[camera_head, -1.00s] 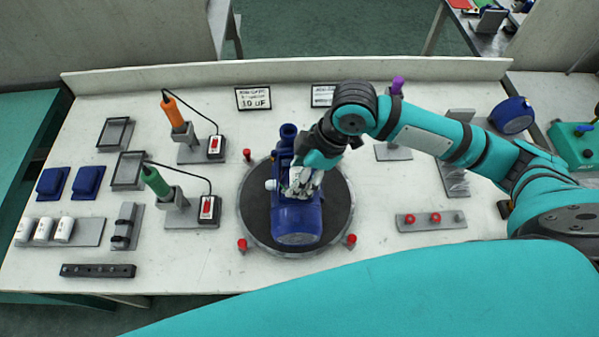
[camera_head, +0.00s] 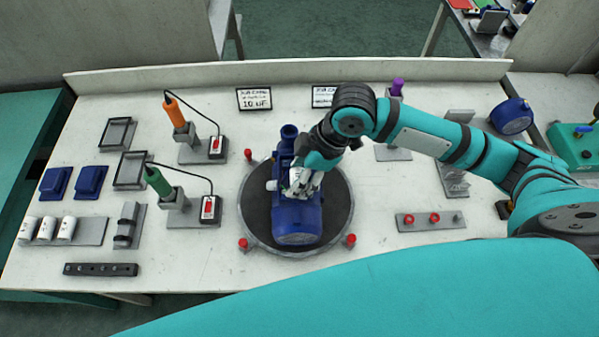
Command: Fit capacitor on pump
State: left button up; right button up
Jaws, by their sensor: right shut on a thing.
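The blue pump (camera_head: 297,222) lies on a round dark turntable (camera_head: 255,215) in the middle of the bench. My right gripper (camera_head: 299,186) reaches in from the right and is low over the pump's upper middle. It is shut on a whitish thing, apparently a capacitor, mostly hidden by the fingers. I cannot tell whether that thing touches its seat on the pump. Several white capacitors (camera_head: 46,229) lie in a grey rack at the left, with bare rack to their right. My left gripper is not in view.
Red posts (camera_head: 351,240) stand around the turntable. Orange (camera_head: 174,112) and green (camera_head: 158,182) tools stand in holders at the left, with cables. Blue covers (camera_head: 90,181) and grey trays (camera_head: 118,134) lie further left. A plate with red rings (camera_head: 433,219) lies right. The bench front is mostly clear.

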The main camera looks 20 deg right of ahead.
jog(key=shift+p, duration=0.5)
dwell(0.4)
jog(key=o, duration=0.8)
jog(key=shift+c, duration=0.2)
jog(key=shift+o, duration=0.2)
jog(key=o, duration=0.5)
jog(key=p+v, duration=0.6)
jog(key=shift+s, duration=0.1)
